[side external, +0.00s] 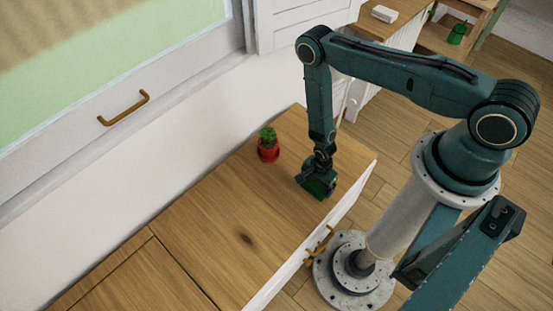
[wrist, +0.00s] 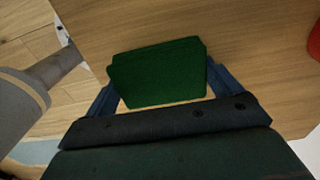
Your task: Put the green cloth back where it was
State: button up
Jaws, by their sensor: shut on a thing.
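The green cloth (wrist: 158,73) is between the fingers of my gripper in the wrist view and looks like a flat folded piece. In the side view the cloth (side external: 314,187) shows under my gripper (side external: 318,188), low over the right end of the wooden top. My gripper (wrist: 160,88) is shut on the cloth. I cannot tell whether the cloth touches the wood.
A red pot with a green plant (side external: 268,147) stands on the wooden top (side external: 215,225), left of my gripper; its red edge (wrist: 314,40) shows in the wrist view. The top's front half is clear, with a dark stain. A white wall stands behind.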

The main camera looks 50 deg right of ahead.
aim_at(317, 183)
jog(key=shift+f, duration=0.15)
jog(key=o, duration=0.7)
jog(key=shift+r, duration=6.15)
